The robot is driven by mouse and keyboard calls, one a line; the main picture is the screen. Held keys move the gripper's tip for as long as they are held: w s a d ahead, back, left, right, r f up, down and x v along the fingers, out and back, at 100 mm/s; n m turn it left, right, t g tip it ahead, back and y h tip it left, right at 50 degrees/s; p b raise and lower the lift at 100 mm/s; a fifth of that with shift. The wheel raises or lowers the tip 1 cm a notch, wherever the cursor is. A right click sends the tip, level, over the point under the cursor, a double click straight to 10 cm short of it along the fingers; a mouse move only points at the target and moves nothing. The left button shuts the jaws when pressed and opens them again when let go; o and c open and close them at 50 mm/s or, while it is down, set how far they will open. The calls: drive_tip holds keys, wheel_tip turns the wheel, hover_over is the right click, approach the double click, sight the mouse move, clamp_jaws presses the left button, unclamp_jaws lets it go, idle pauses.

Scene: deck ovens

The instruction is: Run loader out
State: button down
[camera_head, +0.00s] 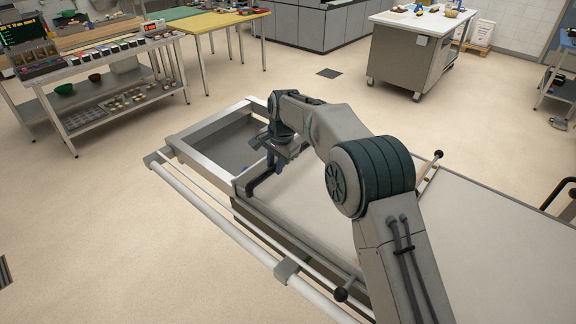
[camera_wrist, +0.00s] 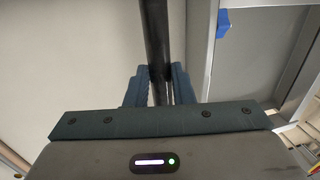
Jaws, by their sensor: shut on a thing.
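The loader (camera_head: 298,202) is a long, flat, pale bed in a metal frame, running from the lower right towards the picture's middle. A dark bar (camera_head: 262,186) crosses its far end. My gripper (camera_head: 277,163) is at that bar, reaching down from above. In the wrist view, the dark bar (camera_wrist: 154,35) runs between the two blue-grey fingers of my gripper (camera_wrist: 160,88), which are shut on it. The pale bed surface (camera_wrist: 70,60) lies to the left of the bar there. My arm hides part of the loader in the head view.
Beyond the bar is a grey recessed section of the frame (camera_head: 232,146), with a small blue piece (camera_wrist: 223,22) on its edge. A long white rail (camera_head: 215,215) runs along the loader's left side. A shelved table (camera_head: 105,60) stands at upper left. The floor between is clear.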

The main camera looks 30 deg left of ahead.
sight(262, 166)
drive_tip(key=shift+w+a+r+p, duration=0.1)
drive_tip(key=shift+w+a+p, duration=0.2)
drive_tip(key=shift+a, duration=0.9)
drive_tip(key=shift+w+a+p, duration=0.15)
drive_tip(key=shift+w+a, duration=0.2)
drive_tip(key=shift+a, duration=0.85)
drive_tip(key=c, duration=1.3)
unclamp_jaws()
drive_tip(key=shift+o, duration=0.2)
wheel_tip(262, 166, up, 14)
drive_tip(key=d, duration=0.2)
drive_tip(key=shift+s+d+f+b, duration=0.25)
drive_tip(key=shift+s+d+b, duration=0.05)
